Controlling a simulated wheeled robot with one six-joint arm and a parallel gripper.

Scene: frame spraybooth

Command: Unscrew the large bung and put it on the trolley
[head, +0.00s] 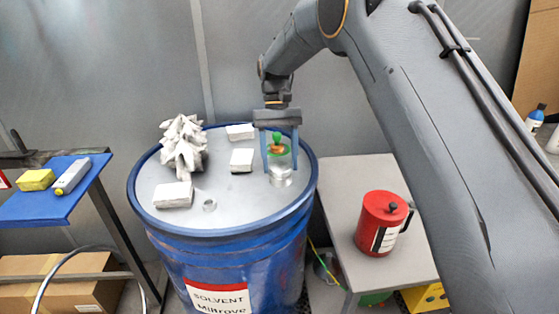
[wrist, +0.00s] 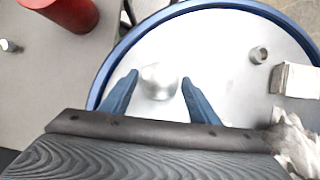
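The large bung (head: 281,176) is a silver round piece standing on the drum's pale grey lid, near its right side. In the wrist view the bung (wrist: 159,81) shows between my two fingers, with gaps on both sides. My gripper (head: 279,160) is open and points down over the bung, which shows no sign of being gripped. The blue drum (head: 222,258) carries a solvent label. The grey-topped stand (head: 345,172) right of the drum appears to be the trolley; its top also shows in the wrist view (wrist: 50,75). My arm hides part of its right side.
A red can (head: 382,222) stands on the grey top. White blocks (head: 173,195), a crumpled white heap (head: 184,147) and a small round fitting (head: 209,205) are on the lid. A green-and-orange item (head: 277,148) shows between my fingers. A blue-topped table (head: 45,207) is left.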

